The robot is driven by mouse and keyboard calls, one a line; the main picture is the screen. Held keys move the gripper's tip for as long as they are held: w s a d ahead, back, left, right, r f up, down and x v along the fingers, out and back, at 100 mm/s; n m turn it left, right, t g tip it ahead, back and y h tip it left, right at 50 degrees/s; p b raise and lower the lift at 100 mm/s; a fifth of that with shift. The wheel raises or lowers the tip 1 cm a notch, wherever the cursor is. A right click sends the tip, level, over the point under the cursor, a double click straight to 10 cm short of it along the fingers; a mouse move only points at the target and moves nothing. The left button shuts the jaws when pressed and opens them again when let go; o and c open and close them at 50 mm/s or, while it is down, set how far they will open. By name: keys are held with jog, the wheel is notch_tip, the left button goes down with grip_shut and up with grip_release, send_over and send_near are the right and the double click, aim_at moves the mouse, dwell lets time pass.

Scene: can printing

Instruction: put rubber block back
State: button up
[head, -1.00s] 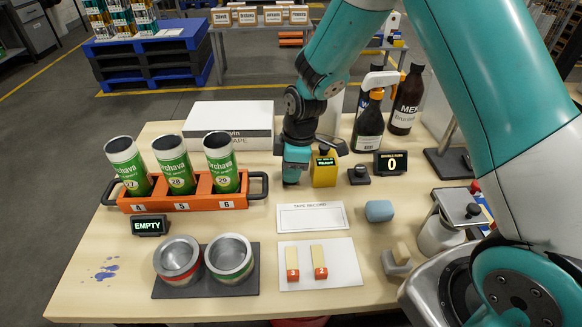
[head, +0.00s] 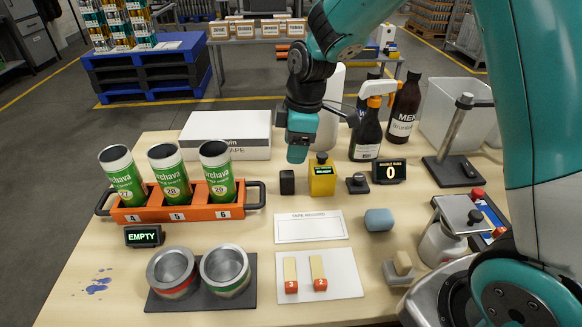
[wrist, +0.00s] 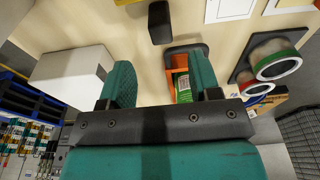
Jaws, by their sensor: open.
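A small black block (head: 287,182), which looks like the rubber block, stands on the table just left of a yellow bottle (head: 322,177). My gripper (head: 298,152) hangs above and slightly to the right of the black block, apart from it. In the wrist view the black block (wrist: 159,22) shows beyond the two teal fingers of my gripper (wrist: 161,78). The fingers are spread apart with nothing held between them.
A white box (head: 226,136) and an orange can rack (head: 180,213) with green cans are on the left.

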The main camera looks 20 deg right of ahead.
jog(key=s+a+r+m, duration=0.2)
jog(key=s+r, duration=0.1)
jog(key=s, duration=0.5)
jog(key=s+a+r+m+y, duration=0.1)
jog(key=s+a+r+m, duration=0.1)
jog(key=s, duration=0.6)
jog(key=s+a+r+m+y, duration=0.1)
jog(key=s+a+r+m, duration=0.1)
jog(key=s+r, duration=0.4)
jog(key=shift+s+m+g, duration=0.3)
jog(key=shift+s+m, duration=0.4)
jog(key=shift+s, duration=0.45)
